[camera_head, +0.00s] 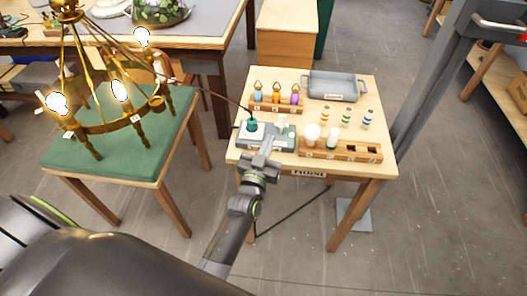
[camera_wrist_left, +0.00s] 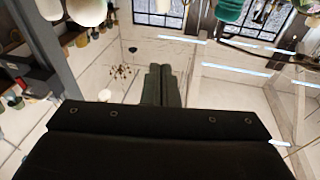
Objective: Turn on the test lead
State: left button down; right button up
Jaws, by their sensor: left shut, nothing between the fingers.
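A grey test box (camera_head: 283,139) sits at the front left of the small wooden table. A teal plug (camera_head: 252,125) stands on its left part, and a dark lead runs from there toward the brass chandelier (camera_head: 95,125). Several chandelier bulbs (camera_head: 121,90) look bright white. My left gripper (camera_head: 264,148) is shut and empty at the front of the box; whether it touches the box I cannot tell. It hides part of the box's front, and no switch is clear. In the left wrist view its closed fingers (camera_wrist_left: 163,86) point upward, with the teal plug (camera_wrist_left: 230,10) at the top. My right gripper is not in view.
A wooden bulb holder (camera_head: 340,151) with white bulbs stands right of the box. Behind are a rack of coloured bulbs (camera_head: 276,106), several small striped items (camera_head: 346,117) and a grey tray (camera_head: 335,87).

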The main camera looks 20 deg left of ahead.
pick_arm(q)
jog(key=s, duration=0.1)
jog(key=s+r, duration=0.1)
jog(key=s, duration=0.2)
jog(key=shift+d+r, duration=0.15)
jog(key=shift+r, duration=0.2)
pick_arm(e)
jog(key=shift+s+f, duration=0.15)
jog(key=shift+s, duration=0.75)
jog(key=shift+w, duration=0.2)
